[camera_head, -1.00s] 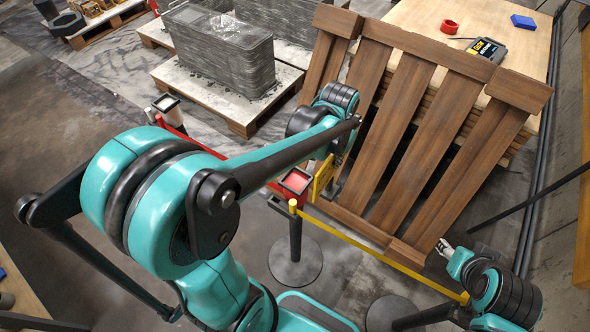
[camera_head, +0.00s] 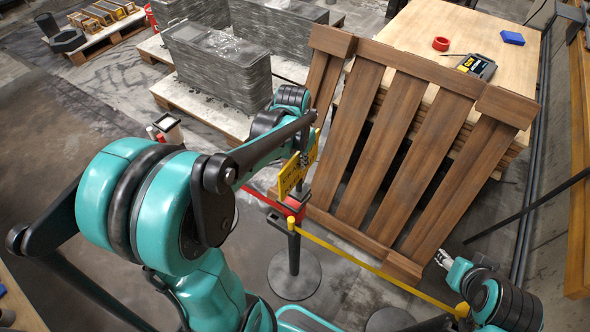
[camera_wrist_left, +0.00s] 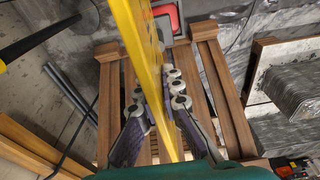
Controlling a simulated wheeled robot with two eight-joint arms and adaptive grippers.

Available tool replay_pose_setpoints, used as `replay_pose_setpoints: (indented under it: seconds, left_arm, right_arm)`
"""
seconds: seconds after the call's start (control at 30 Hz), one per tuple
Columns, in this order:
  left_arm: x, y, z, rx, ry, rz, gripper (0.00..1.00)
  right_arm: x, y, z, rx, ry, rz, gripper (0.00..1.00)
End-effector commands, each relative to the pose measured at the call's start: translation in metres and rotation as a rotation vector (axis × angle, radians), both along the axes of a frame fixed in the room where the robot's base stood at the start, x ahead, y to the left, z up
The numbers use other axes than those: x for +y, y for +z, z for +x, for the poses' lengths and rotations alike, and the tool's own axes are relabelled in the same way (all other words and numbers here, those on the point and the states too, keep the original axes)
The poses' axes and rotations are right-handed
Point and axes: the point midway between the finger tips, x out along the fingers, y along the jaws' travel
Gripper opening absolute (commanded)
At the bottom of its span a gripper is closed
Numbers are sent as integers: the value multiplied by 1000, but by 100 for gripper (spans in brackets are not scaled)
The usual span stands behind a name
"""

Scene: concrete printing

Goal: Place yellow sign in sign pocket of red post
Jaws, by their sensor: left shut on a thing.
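The yellow sign (camera_head: 289,180) is upright, with its lower edge just above or at the red head (camera_head: 293,208) of the black-poled post. I cannot tell whether it is inside the pocket. My left gripper (camera_head: 304,158) is shut on the sign from above. In the left wrist view, the yellow sign (camera_wrist_left: 150,60) runs between the fingers of my left gripper (camera_wrist_left: 158,98), and a red frame (camera_wrist_left: 166,16) shows beyond it. My right gripper (camera_head: 442,256) is low at the right; its finger state is too small to tell.
A slatted wooden pallet (camera_head: 400,150) leans just right of the post. A yellow belt (camera_head: 370,265) runs from the post toward the right, and a red belt (camera_head: 262,198) toward the left. A white-topped post (camera_head: 167,125) stands behind left. Concrete blocks (camera_head: 215,65) sit on pallets further back.

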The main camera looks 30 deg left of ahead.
Motion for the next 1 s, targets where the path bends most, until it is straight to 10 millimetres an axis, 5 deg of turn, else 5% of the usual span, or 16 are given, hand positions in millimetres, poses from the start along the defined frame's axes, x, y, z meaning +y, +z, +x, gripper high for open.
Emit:
replay_pose_setpoints:
  seconds: [0.17, 0.5, 0.9, 1.0]
  left_arm:
    - [17, -10, 1, 0, 2, -1, 0]
    - [18, -49, 1, 0, -1, 0, 0]
    - [18, -54, 0, 0, 0, 0, 0]
    - [18, -54, 0, 0, 0, 0, 27]
  right_arm:
    - [0, -2, 0, 0, 0, 0, 45]
    - [0, -8, 0, 0, 0, 0, 45]
    - [0, -12, 0, 0, 0, 0, 45]
    - [0, -11, 0, 0, 0, 0, 45]
